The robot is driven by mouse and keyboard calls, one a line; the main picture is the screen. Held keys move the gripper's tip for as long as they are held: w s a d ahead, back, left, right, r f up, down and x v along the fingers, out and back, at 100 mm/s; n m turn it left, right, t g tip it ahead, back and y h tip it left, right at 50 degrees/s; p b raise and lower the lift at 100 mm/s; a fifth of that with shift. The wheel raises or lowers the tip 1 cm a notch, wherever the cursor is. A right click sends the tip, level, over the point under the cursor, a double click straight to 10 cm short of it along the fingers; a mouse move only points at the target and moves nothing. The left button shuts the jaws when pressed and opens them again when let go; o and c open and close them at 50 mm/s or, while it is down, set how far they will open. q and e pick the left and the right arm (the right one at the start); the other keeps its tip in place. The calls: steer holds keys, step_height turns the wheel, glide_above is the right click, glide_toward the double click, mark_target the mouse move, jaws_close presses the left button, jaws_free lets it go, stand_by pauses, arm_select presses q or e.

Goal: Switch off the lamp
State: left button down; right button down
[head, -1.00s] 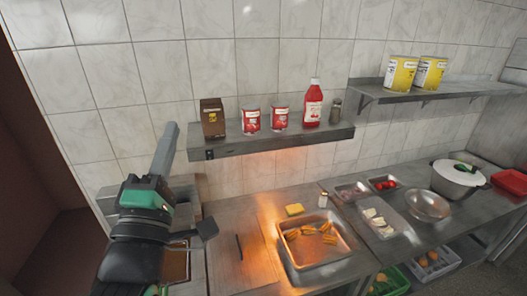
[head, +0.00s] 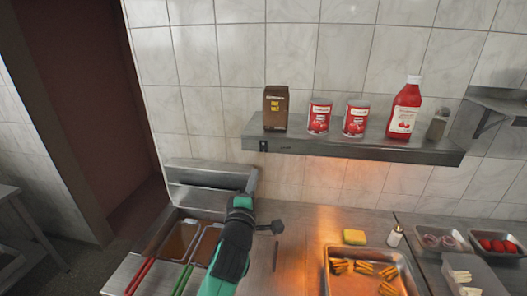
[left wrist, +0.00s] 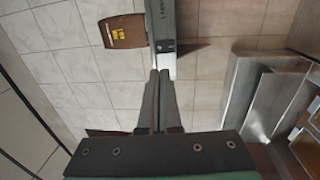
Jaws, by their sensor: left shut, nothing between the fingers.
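The lamp itself is hidden under the wall shelf (head: 350,146); its orange glow shows on the tiles and counter below. A small dark switch plate (head: 263,146) sits on the shelf's front edge near its left end; a dark plate (left wrist: 166,46) also shows on the shelf in the left wrist view. My left gripper (head: 254,172) is shut and empty, pointing up just below and left of the switch plate. In the left wrist view its closed fingertips (left wrist: 160,72) are just short of the shelf edge; I cannot tell whether they touch it.
A brown carton (head: 275,108), red cans (head: 319,117) and a red bottle (head: 405,110) stand on the shelf. A fryer (head: 205,172) is at left. A tray of food (head: 335,285), a yellow sponge (head: 354,237) and a shaker (head: 395,236) are on the counter.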

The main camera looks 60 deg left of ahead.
mark_target(264, 144)
arm_select(q)
steer(key=p+x, duration=0.3)
steer(key=x, duration=0.9)
steer(key=shift+w+a+r, duration=0.1)
steer(key=shift+a+r, duration=0.05)
steer(key=shift+a, duration=0.05)
steer(key=shift+w+a, duration=0.45)
